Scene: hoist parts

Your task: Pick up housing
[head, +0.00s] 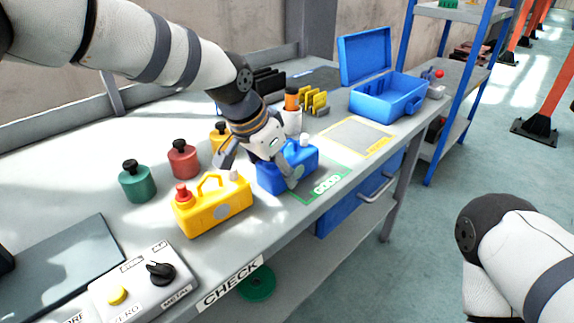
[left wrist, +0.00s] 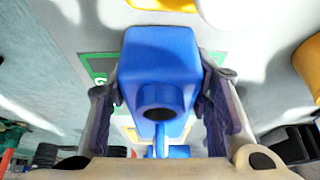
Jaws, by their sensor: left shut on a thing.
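A blue housing (head: 302,158) is on the workbench, beside and partly over the green-framed GOOD mark (head: 328,184). My left gripper (head: 262,168) reaches down over it and is shut on it. In the left wrist view the blue housing (left wrist: 158,65) sits between the two fingers (left wrist: 158,98), with a dark round opening facing the camera. Whether its base touches the bench is hard to tell. A yellow housing (head: 213,208) with a handle and red cap stands to the left, apart from the gripper. My right gripper is out of view; only part of that arm shows.
Green (head: 135,182) and red (head: 183,160) knobbed cylinders stand behind the yellow housing. A control box (head: 135,290) is at the front left. An open blue case (head: 388,98) stands at the far end, past an empty yellow-framed mark (head: 356,138).

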